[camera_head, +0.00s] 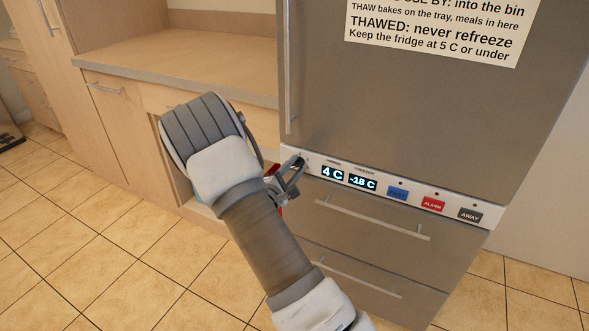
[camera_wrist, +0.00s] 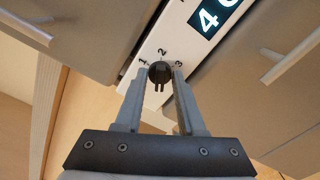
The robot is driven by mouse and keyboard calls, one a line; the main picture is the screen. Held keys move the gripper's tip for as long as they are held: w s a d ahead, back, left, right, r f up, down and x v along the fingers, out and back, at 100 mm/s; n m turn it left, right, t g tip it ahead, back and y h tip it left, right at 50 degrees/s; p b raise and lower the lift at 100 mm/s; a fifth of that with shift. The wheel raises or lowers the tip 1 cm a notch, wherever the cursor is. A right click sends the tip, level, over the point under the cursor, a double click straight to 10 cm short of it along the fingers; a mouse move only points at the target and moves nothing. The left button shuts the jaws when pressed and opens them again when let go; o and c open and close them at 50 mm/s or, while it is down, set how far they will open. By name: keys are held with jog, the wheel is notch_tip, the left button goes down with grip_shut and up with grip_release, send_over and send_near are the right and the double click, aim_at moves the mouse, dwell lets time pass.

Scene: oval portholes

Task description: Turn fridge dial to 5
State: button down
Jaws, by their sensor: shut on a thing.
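The fridge dial (camera_wrist: 159,71) is a small dark round knob on the white control strip of the steel fridge (camera_head: 420,110). The marks 1, 2 and 3 show around its upper side in the wrist view; other marks and its exact pointer direction are hard to make out. My gripper (camera_wrist: 160,76) is shut on the dial, with one finger on each side of it. The fridge display (camera_head: 332,172) reads 4 C.
Right of the dial, the strip holds a -18 C display (camera_head: 362,182), a blue button (camera_head: 397,193), a red ALARM button (camera_head: 432,204) and a grey AWAY button (camera_head: 469,214). The door handle (camera_head: 289,70) rises above the dial. Drawer handles (camera_head: 372,220) protrude below. A wooden counter (camera_head: 180,67) stands left.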

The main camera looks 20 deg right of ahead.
jog(key=c, duration=0.5)
grip_release()
jog(key=p+v, duration=0.3)
jog(key=v, duration=1.4)
jog(key=shift+s+a, duration=0.2)
